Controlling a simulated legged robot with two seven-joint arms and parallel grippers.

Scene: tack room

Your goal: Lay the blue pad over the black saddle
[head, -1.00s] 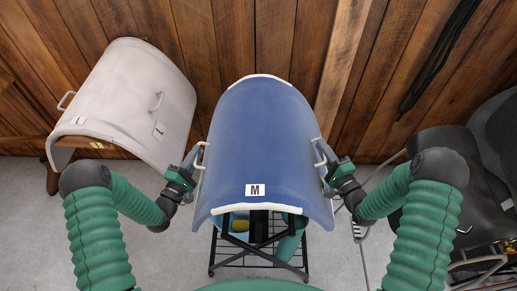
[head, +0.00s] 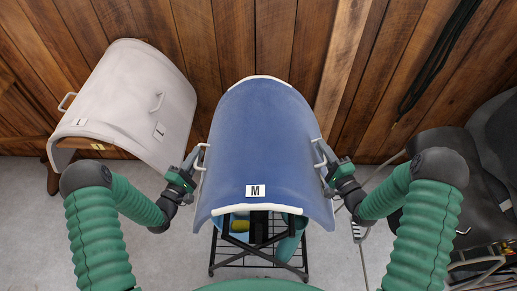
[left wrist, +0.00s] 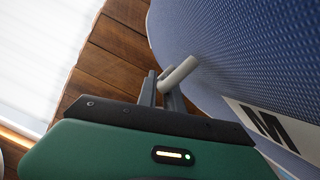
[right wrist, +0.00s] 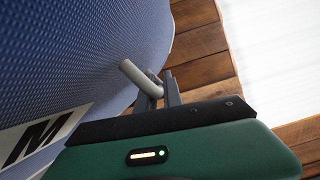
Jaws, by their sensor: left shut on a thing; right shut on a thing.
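The blue pad (head: 258,140) is a curved shell with white edging and an "M" label, in the middle of the head view. It arches over a black wire stand (head: 258,250); whether it touches the stand is hidden. My left gripper (head: 195,162) is shut on the pad's left handle, which also shows in the left wrist view (left wrist: 178,75). My right gripper (head: 326,169) is shut on the right handle, which also shows in the right wrist view (right wrist: 140,78). A black saddle-like thing (head: 447,145) is at the right edge, partly behind my right arm.
A pale grey pad (head: 135,100) with handles stands at the left, arched over something brown. A plank wall (head: 230,35) closes the back. A dark cord (head: 435,60) hangs on the wall at the right. Yellow and blue items show inside the wire stand. Grey floor lies at both sides.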

